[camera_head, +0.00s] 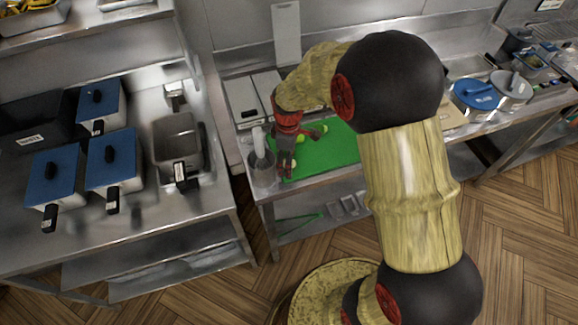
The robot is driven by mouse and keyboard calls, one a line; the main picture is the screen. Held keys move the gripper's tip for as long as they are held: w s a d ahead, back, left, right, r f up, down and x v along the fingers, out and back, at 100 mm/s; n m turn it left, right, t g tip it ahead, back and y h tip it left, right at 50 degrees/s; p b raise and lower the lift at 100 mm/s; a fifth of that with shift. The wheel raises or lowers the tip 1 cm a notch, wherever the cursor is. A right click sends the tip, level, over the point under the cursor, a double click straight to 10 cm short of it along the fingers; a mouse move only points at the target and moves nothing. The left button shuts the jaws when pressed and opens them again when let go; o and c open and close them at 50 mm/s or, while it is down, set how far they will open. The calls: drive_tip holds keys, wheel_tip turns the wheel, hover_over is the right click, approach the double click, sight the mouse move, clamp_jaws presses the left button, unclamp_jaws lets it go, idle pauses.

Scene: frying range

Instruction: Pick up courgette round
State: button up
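My gripper (286,171) points down over the left end of the green cutting board (331,156) on the steel counter. A small pale green piece, possibly a courgette round (293,163), shows beside the fingertips; I cannot tell whether they touch it. Another small yellow-green piece (300,139) lies on the board just right of my wrist. The fingers are small and dark in this view, so whether they are open or shut on something is unclear. My arm hides the right part of the board.
A grey metal container (262,160) stands close left of my gripper. Lidded steel bins (243,101) stand behind it. Blue-lidded pans (113,158) and a fryer basket (178,142) are on the left counter. Pots with lids (475,95) stand at the right.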

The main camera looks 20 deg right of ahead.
drive_tip(key=shift+f, duration=0.1)
drive_tip(key=shift+c, duration=1.4)
drive_tip(key=c, duration=0.7)
drive_tip(key=shift+o, duration=0.2)
drive_tip(key=shift+r, duration=0.75)
drive_tip(key=s+r+p, duration=0.3)
drive_tip(key=s+r, duration=0.8)
drive_tip(key=s, duration=0.3)
drive_tip(key=shift+d+r, duration=0.2)
drive_tip(key=shift+r, duration=0.05)
